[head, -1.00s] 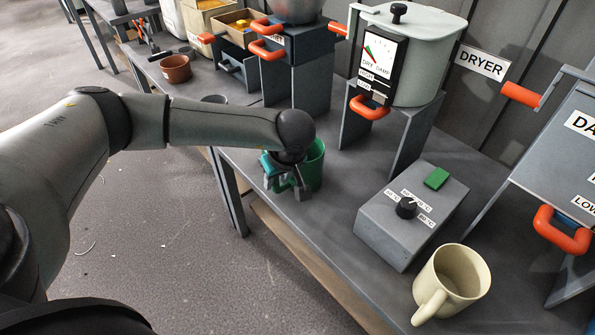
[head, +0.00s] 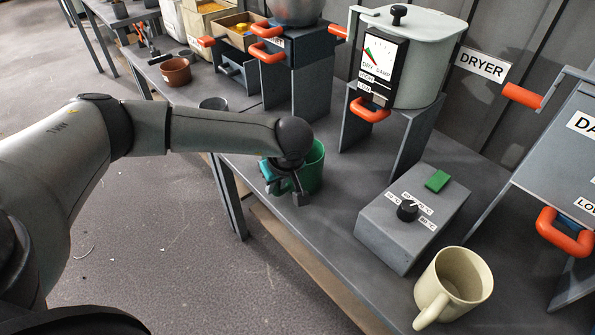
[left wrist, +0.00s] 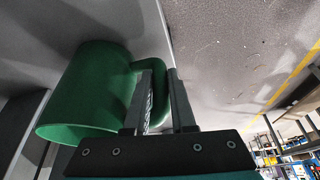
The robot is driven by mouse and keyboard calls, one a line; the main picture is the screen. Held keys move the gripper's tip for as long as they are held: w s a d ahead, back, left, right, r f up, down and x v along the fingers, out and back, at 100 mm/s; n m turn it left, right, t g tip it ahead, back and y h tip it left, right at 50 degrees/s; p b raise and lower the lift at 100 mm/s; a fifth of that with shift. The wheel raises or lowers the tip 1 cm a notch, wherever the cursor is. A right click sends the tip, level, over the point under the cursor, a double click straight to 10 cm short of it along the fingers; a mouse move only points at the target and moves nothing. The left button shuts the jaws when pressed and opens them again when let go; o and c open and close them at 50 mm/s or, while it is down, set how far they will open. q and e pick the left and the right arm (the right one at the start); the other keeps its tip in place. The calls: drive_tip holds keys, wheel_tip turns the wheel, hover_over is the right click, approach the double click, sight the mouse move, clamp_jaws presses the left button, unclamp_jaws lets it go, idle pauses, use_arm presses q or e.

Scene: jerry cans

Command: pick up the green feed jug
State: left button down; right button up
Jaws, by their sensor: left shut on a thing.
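The green feed jug (head: 315,170) stands at the front edge of the bench, partly hidden behind my left gripper in the head view. In the left wrist view the jug (left wrist: 88,95) fills the left side, with its handle (left wrist: 158,88) at the fingers. My left gripper (head: 291,196) is at the jug's near left side. In the left wrist view its two fingers (left wrist: 160,100) are shut on the handle. I cannot tell whether the jug's base touches the bench. My right gripper is not in view.
The grey dryer pot (head: 415,70) stands behind the jug on a stand. A grey control box (head: 390,240) with a knob and a cream mug (head: 455,285) are to the right. A brown pot (head: 176,71) and a dark bowl (head: 213,103) are farther left.

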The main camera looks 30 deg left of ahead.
use_arm(q)
drive_tip(key=shift+r, duration=0.2)
idle(0.4)
drive_tip(key=shift+r, duration=0.2)
wheel_tip(320, 180, up, 7)
drive_tip(key=p, duration=0.3)
drive_tip(key=shift+w+r, duration=0.1)
drive_tip(key=shift+r, duration=0.05)
drive_tip(key=shift+r+p, duration=1.55)
drive_tip(key=shift+r, duration=4.45)
drive_tip(key=s+d+r+m+t+h, duration=0.1)
drive_tip(key=d+r+m, duration=0.2)
drive_tip(key=d+m, duration=0.2)
drive_tip(key=s+d+r+m+t+h+p, duration=0.1)
drive_tip(key=s+d+r+m+h, duration=0.1)
drive_tip(key=d+m, duration=0.4)
drive_tip(key=shift+s+d+r+h, duration=0.2)
drive_tip(key=shift+r+h, duration=0.1)
drive_tip(key=shift+r, duration=0.15)
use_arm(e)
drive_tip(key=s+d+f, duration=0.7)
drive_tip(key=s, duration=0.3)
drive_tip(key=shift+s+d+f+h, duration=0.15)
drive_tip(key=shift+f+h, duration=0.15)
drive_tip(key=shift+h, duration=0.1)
